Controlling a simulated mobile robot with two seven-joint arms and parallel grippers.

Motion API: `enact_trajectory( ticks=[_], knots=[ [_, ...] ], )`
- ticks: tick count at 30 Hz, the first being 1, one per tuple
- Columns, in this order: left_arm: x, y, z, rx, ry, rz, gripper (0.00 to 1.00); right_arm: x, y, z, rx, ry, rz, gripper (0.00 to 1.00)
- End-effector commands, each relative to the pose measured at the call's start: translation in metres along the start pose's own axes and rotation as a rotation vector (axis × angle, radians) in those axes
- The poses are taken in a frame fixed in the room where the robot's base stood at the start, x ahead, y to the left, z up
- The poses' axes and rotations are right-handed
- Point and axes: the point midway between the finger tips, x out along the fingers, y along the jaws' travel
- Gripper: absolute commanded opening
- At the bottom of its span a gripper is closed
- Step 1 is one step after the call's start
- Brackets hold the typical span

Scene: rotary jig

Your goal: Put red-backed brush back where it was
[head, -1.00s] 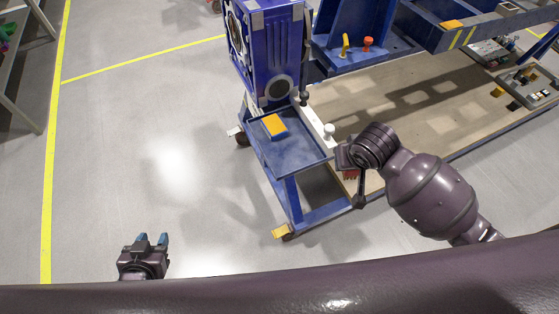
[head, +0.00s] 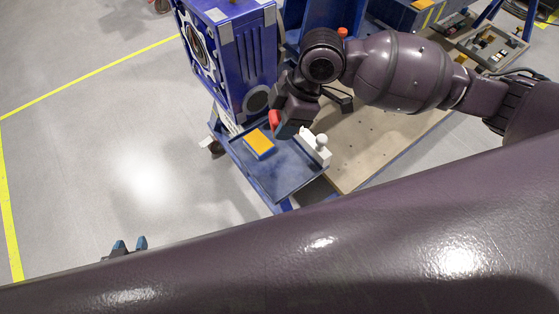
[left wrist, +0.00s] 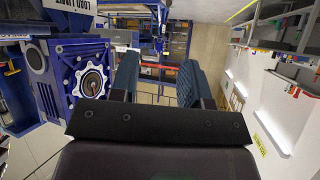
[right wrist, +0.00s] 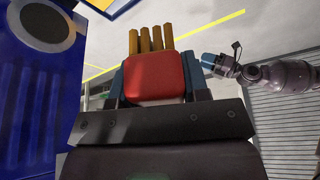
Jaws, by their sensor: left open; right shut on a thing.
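The red-backed brush is held in my right gripper; its red back (right wrist: 155,77) and several yellow-brown bristle tufts show in the right wrist view. In the head view a bit of its red (head: 275,119) shows beside the gripper (head: 285,128). My right gripper is shut on the brush, above the far right part of the blue cart top (head: 285,178); the gap beneath is hard to judge. My left gripper (head: 129,246) is open and empty over the floor at lower left, partly hidden by my body. Its open fingers also show in the left wrist view (left wrist: 155,82).
A yellow-topped blue block (head: 259,143) lies on the cart top. A white piece with a round knob (head: 320,141) stands at the cart's right side. A tall blue machine (head: 233,55) rises just behind. The cart top's near part is clear.

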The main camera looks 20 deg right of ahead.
Motion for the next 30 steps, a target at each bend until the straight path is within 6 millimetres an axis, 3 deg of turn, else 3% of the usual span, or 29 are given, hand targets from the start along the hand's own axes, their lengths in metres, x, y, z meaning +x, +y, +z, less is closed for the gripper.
enact_trajectory(
  ticks=[5,21,30],
  knots=[
    [-0.004,-0.001,0.008,-0.002,-0.015,-0.002,0.43,0.015,-0.002,0.006,-0.025,0.002,-0.016,0.2],
    [-0.001,-0.001,0.01,0.001,-0.011,-0.001,0.43,0.121,-0.002,0.049,-0.021,0.001,-0.014,0.2],
    [0.002,0.0,0.008,0.002,-0.005,-0.001,0.43,0.146,-0.001,0.06,-0.024,0.002,-0.011,0.2]
  ],
)
